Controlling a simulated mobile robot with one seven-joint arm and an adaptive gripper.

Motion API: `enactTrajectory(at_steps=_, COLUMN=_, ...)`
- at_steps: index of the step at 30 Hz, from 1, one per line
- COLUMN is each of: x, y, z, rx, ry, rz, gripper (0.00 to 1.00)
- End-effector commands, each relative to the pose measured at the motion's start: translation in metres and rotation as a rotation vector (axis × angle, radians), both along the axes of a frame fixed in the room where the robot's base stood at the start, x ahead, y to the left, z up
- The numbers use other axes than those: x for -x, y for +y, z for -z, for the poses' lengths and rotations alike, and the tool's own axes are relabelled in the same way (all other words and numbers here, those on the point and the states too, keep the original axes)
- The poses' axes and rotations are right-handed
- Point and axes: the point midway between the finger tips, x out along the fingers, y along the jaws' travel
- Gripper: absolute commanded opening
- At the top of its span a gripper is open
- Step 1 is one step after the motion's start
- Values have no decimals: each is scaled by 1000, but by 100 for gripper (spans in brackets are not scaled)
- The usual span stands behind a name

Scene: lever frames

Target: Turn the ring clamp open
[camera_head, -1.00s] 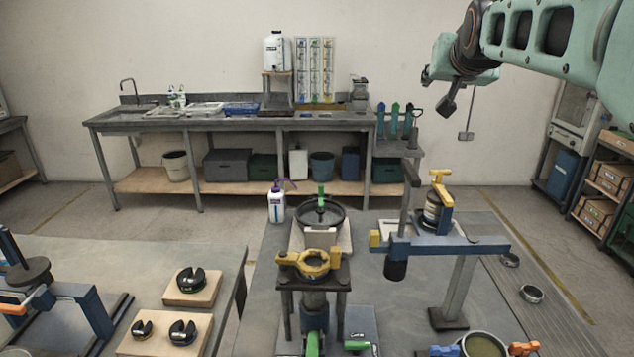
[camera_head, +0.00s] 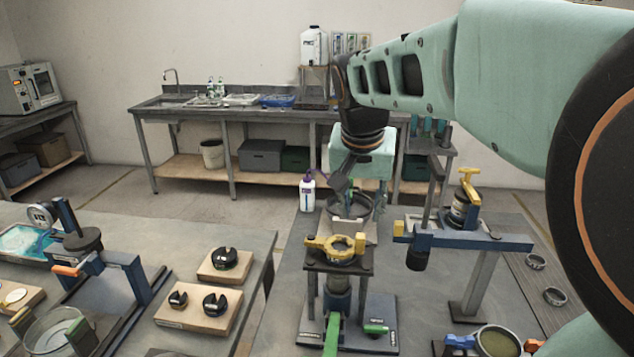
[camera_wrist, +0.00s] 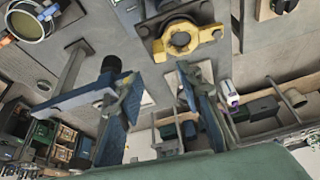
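The yellow ring clamp (camera_head: 337,248) lies flat on a dark square platform (camera_head: 338,266) on a post; lugs stick out at its sides. It also shows near the top of the wrist view, where the ring clamp (camera_wrist: 180,40) has a dark centre. My gripper (camera_head: 343,187) hangs behind and above the clamp in the head view, apart from it. In the wrist view my gripper (camera_wrist: 157,80) has its two fingers spread with nothing between them, below the clamp in the picture. Whether the clamp is closed is too small to tell.
A dark round pan (camera_head: 350,207) stands behind the clamp. A blue beam fixture (camera_head: 455,239) with a hanging black cylinder is to the right. A green handle (camera_head: 332,333) is in front. A white bottle (camera_head: 307,193) stands back left. Wooden blocks (camera_head: 225,264) lie left.

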Motion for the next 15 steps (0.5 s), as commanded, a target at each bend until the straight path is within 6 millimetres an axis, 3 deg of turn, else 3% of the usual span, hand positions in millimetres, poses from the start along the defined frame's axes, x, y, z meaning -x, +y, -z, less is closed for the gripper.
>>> enactTrajectory(at_steps=6, x=-14, y=-5, z=42, rx=-1, ry=1, rz=0, gripper=33)
enactTrajectory(at_steps=15, x=-31, y=-10, z=81, rx=-1, ry=-2, rz=-2, gripper=33)
